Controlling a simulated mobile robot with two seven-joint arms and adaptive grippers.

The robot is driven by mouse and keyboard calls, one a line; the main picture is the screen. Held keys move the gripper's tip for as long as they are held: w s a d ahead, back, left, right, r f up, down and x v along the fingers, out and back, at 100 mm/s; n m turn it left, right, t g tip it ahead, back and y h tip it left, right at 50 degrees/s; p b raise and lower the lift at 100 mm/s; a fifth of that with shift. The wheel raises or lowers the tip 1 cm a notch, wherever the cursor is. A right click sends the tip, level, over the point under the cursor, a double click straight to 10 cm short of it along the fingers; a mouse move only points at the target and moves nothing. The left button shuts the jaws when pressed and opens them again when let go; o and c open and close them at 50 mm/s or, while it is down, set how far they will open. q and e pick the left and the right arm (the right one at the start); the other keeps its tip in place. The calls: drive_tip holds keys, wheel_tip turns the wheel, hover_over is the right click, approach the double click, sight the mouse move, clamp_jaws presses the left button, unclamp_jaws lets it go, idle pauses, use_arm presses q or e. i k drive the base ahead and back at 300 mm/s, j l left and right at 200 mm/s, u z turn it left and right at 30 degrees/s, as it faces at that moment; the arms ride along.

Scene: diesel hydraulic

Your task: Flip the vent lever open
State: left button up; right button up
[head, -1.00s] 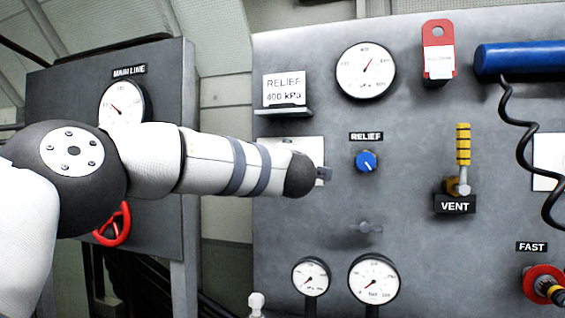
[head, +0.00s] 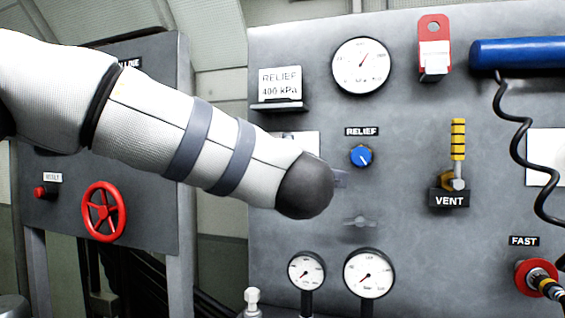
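The vent lever (head: 458,140) has a yellow and black striped handle and points straight up. It sits above the black VENT label (head: 449,201) on the right part of the grey panel. My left arm comes in from the left and ends in a dark rounded wrist, left of the lever and apart from it. Only a small grey piece of the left gripper (head: 341,178) shows past the wrist; the wrist hides its fingers. My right gripper is not in the picture.
A blue RELIEF knob (head: 361,156) and a small grey valve handle (head: 361,222) are near my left wrist. Gauges (head: 369,273) stick out below. A blue cylinder (head: 520,53) with a black coiled hose (head: 520,130) is right of the lever.

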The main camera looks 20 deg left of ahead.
sight(458, 125)
drive_tip(key=k+l, duration=0.25)
drive_tip(key=k, duration=0.2)
drive_tip(key=k+l, duration=0.25)
drive_tip(key=k, duration=0.25)
